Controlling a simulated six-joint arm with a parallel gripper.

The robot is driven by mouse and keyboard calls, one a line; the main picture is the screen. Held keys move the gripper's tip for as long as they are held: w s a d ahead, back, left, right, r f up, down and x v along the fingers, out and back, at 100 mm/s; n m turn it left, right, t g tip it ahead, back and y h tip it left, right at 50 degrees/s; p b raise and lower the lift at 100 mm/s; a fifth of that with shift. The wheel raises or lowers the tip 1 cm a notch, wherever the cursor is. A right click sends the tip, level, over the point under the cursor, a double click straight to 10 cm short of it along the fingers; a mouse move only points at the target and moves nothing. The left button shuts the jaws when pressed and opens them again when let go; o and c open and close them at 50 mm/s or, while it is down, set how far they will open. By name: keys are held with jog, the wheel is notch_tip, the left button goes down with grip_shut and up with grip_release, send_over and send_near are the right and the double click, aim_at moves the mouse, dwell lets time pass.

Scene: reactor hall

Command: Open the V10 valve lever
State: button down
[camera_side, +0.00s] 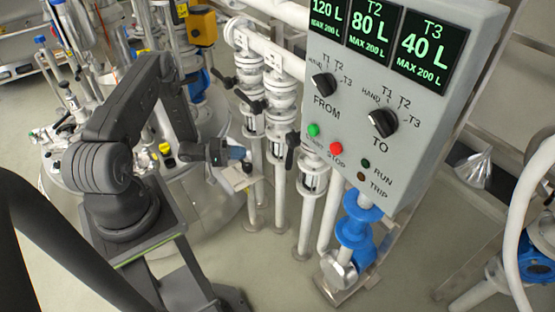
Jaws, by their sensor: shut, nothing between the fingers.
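Several black valve levers show on the white pipes behind and left of the control panel: an upper one (222,79), a middle one (251,103) and a lower one (291,150) beside the panel edge. No V10 label is readable, so I cannot tell which lever is V10. My gripper (240,179) is at the end of my dark arm, left of the lower lever and in front of the pipes in the picture. It is shut and appears empty and apart from the levers. Its fingertips are small and hard to make out.
The grey control panel (345,100) with two black knobs, a green button (313,130) and a red button (336,148) stands right of the pipes. A blue pump (357,228) is below it. Vessels and pipework crowd the left back. Open floor (250,270) lies in front.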

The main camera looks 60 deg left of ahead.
aim_at(293, 152)
jog(key=s+d+x, duration=0.1)
jog(key=d+x, duration=0.1)
jog(key=x, duration=1)
jog(key=shift+d+f+n, duration=0.2)
jog(key=shift+n, duration=0.1)
jog(key=shift+d+f+n+h, duration=0.3)
jog(key=shift+d, duration=0.55)
jog(key=shift+a, duration=0.1)
